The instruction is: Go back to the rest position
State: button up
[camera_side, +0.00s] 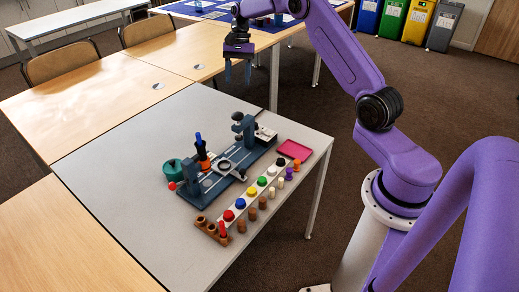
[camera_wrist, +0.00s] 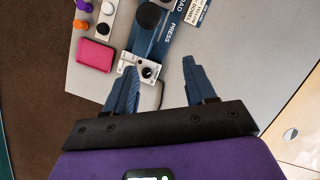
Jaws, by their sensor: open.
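My gripper (camera_side: 237,72) is raised well above the grey table (camera_side: 110,165), near its far right side in the side view. Its two blue fingers point down, apart and empty. In the wrist view my gripper (camera_wrist: 158,85) also shows open, with nothing between the fingertips but table far below and part of a control box (camera_wrist: 147,71). No object touches the fingers.
On the table stand a dark blue press station (camera_side: 230,160), a pink tray (camera_side: 294,149), a white strip of coloured knobs (camera_side: 250,194), a brown holder (camera_side: 212,230) and a teal pot (camera_side: 173,170). Wooden tables (camera_side: 80,105) adjoin it. Coloured bins (camera_side: 417,22) stand behind.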

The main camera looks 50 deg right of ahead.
jog(key=s+a+r+n+h, duration=0.1)
jog(key=s+a+r+n, duration=0.2)
jog(key=s+a+n, duration=0.45)
jog(key=s+a+r+n+h, duration=0.1)
jog(key=s+a+r+n, duration=0.3)
jog(key=s+a, duration=0.65)
jog(key=s+a+f+n+t+h, duration=0.1)
jog(key=s+a+f+n, duration=0.1)
jog(key=s+n, duration=1)
jog(key=s, duration=1.1)
jog(key=shift+n+t, duration=0.3)
jog(key=shift+n, duration=0.05)
